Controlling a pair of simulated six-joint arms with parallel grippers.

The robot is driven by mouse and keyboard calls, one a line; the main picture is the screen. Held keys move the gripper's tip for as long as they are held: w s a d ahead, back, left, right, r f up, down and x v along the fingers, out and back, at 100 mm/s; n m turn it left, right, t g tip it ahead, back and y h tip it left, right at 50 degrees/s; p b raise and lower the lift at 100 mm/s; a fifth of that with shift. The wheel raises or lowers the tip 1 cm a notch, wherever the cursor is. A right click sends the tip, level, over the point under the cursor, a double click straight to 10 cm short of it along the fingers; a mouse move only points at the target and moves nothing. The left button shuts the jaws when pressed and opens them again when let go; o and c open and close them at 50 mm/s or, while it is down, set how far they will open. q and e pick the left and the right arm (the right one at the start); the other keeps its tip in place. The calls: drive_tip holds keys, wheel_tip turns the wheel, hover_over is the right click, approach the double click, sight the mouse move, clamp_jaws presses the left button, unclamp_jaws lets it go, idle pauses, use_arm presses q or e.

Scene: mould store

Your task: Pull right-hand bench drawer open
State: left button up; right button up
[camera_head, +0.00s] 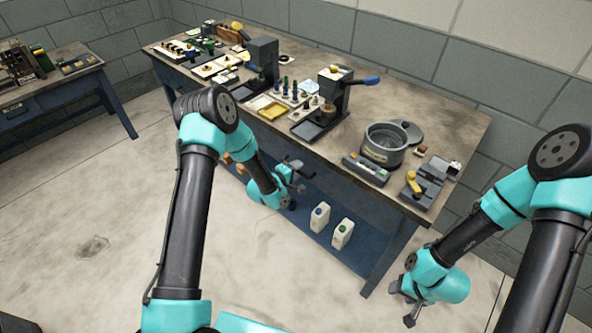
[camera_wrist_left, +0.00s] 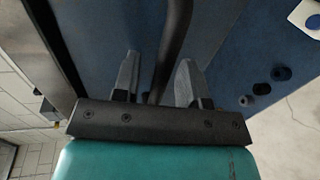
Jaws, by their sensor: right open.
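The workbench (camera_head: 440,125) has a blue front under its top, where the right-hand drawer's outline is hard to make out. In the left wrist view a dark bar handle (camera_wrist_left: 175,45) runs in front of a blue panel (camera_wrist_left: 105,28). My left gripper (camera_head: 297,172) is at the bench front, below the top's edge. Its fingers (camera_wrist_left: 158,78) stand apart, one on each side of the bar, with a visible gap on the left side. My right gripper (camera_head: 408,304) is open and empty, low above the floor near the bench's right end.
A grey round pot (camera_head: 385,145), a hand press (camera_head: 335,95) and small tools stand on the bench top. Two white bottles (camera_head: 320,216) (camera_head: 342,234) stand low under the bench. A second table (camera_head: 55,85) is at the far left. The floor in front is clear.

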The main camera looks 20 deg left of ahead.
use_arm(q)
drive_tip(key=shift+c, duration=0.2)
clamp_jaws()
idle(0.4)
